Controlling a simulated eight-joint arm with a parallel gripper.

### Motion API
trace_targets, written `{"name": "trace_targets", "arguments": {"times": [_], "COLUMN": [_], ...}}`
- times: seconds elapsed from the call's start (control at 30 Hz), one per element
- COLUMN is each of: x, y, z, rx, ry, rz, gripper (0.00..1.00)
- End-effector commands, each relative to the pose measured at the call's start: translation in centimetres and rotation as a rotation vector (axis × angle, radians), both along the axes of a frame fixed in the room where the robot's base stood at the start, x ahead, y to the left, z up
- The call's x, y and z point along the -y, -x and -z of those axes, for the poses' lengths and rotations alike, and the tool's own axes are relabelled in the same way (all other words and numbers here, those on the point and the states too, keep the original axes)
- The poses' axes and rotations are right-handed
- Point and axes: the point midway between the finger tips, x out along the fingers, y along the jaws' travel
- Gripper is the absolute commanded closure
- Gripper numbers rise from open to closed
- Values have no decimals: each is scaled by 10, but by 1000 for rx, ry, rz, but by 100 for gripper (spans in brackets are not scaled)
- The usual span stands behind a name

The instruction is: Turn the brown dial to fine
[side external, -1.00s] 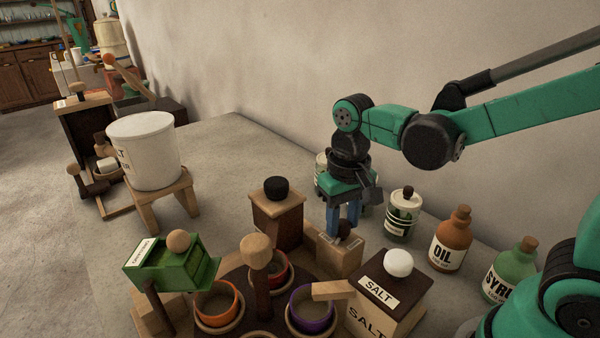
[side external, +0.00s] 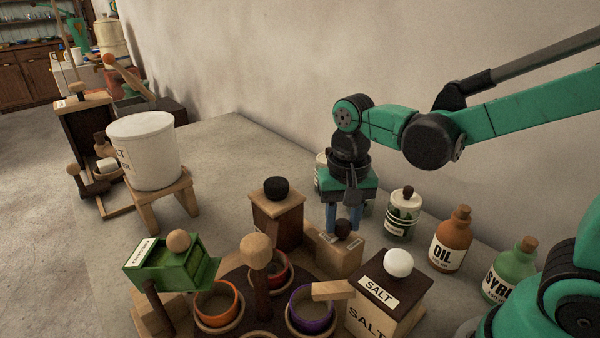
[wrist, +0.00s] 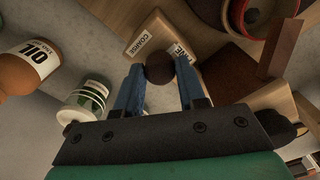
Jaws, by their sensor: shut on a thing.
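The brown dial (side external: 342,230) is a round dark knob on a light wooden block (side external: 338,256) on the counter. In the wrist view the dial (wrist: 160,68) sits between my two blue fingers. My gripper (side external: 342,220) comes down from above and is shut on the dial. A label reading COARSE (wrist: 142,39) lies on the block beside the dial. A second label (wrist: 179,51), which seems to read FINE, is partly covered by the dial and a finger. I cannot make out a pointer on the dial.
A salt box (side external: 378,292) with a white knob stands close in front to the right. A brown wooden box (side external: 277,222) with a black knob stands to the left. Oil (side external: 450,240) and syrup (side external: 511,272) bottles and a green-white jar (side external: 402,215) stand to the right.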

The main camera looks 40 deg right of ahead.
Motion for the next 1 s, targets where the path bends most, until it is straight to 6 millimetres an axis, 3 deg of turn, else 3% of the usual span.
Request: {"name": "trace_targets", "arguments": {"times": [0.17,0.2,0.27,0.3,0.67,1.0], "x": [0,0,0,0,0,0], "y": [0,0,0,0,0,-1], "z": [0,0,0,0,-4,-44], "rx": [2,2,2,1,0,1], "ry": [0,0,0,0,0,1], "rz": [1,1,0,0,-1,0], "gripper": [100,54,37,34,34,34]}}
